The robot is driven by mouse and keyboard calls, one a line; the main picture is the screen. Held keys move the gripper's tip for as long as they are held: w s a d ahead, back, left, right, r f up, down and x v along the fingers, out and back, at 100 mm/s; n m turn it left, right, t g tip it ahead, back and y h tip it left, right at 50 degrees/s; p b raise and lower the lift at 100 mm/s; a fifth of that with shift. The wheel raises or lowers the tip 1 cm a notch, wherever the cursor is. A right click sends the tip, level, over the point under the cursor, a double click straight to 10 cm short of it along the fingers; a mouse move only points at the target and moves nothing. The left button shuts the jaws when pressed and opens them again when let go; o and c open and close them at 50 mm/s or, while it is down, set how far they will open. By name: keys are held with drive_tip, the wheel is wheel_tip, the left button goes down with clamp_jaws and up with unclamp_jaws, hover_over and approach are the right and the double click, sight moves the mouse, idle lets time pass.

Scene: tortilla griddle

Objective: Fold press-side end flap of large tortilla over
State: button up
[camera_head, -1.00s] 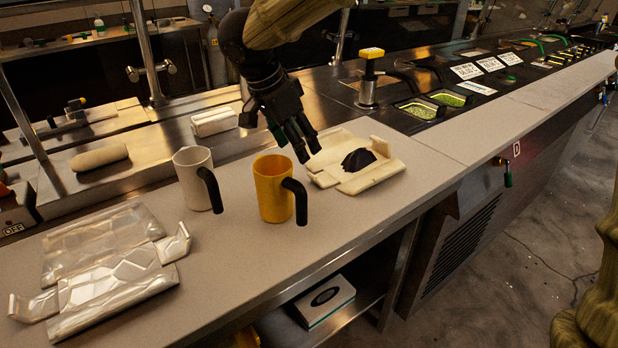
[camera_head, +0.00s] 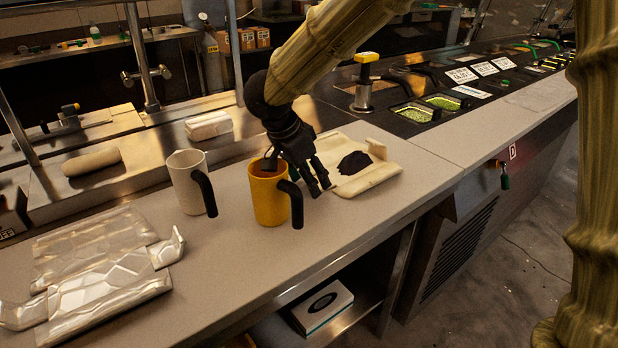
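The large tortilla (camera_head: 368,182) lies on the counter right of the yellow mug, pale, with dark filling (camera_head: 354,162) near its middle. A flap (camera_head: 376,148) stands up at its right side; its left part is hidden behind my gripper. My gripper (camera_head: 322,188) reaches down at the tortilla's left edge, just above and right of the yellow mug. Its dark fingers point down and hold nothing that I can see. I cannot tell whether they touch the tortilla or how far apart they are.
The yellow mug (camera_head: 265,200) with a black handle stands close to my gripper. A white mug (camera_head: 186,190) stands left of it. Foil-like wrappers (camera_head: 95,265) lie at the left front. A press-like device with a yellow top (camera_head: 364,75) stands behind. The counter at right is clear.

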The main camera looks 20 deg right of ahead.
drive_tip(key=c, duration=1.1)
